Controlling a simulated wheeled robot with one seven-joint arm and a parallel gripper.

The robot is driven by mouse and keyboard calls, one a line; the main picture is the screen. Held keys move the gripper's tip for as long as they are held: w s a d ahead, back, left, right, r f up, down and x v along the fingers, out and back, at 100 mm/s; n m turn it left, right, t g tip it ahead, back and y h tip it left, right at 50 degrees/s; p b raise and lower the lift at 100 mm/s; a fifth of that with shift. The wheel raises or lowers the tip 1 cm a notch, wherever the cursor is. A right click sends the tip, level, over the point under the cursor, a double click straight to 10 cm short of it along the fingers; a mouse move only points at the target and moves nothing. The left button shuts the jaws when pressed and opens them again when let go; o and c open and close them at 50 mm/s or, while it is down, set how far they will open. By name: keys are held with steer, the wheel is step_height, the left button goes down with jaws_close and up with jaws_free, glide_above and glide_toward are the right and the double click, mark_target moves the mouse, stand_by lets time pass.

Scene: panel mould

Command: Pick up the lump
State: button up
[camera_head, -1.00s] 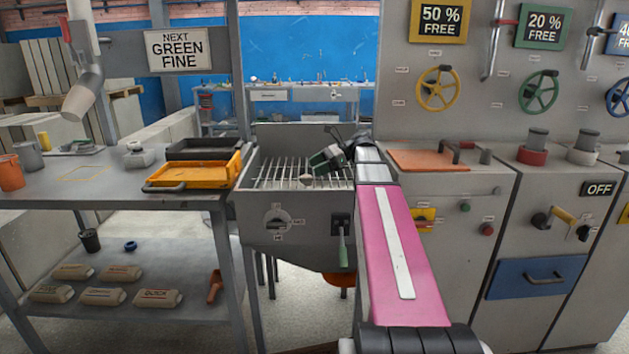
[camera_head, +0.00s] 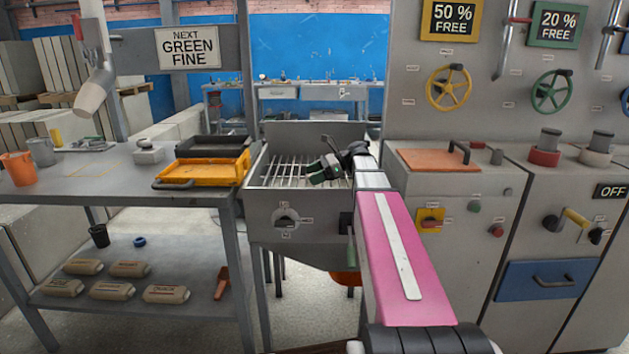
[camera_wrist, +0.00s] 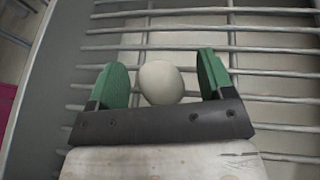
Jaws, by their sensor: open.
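The lump (camera_wrist: 160,82) is a pale, rounded piece at the metal bar grate (camera_wrist: 280,100) in the wrist view. My gripper (camera_wrist: 162,80) is open, with one green finger on each side of the lump. A small gap shows on the right side; on the left the finger is very close, and I cannot tell whether it touches. In the head view my gripper (camera_head: 322,170) is over the grate (camera_head: 283,172) inside the grey hopper, and the lump is hidden there.
The hopper's grey walls (camera_head: 300,208) surround the grate. A yellow tray (camera_head: 205,172) and a black tray (camera_head: 212,146) stand on the bench to the left. The cabinet with an orange lid (camera_head: 432,160) stands close on the right. The left part of the grate is clear.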

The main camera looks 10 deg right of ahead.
steer(key=c, duration=1.1)
steer(key=shift+o, duration=0.2)
steer(key=shift+r, duration=0.1)
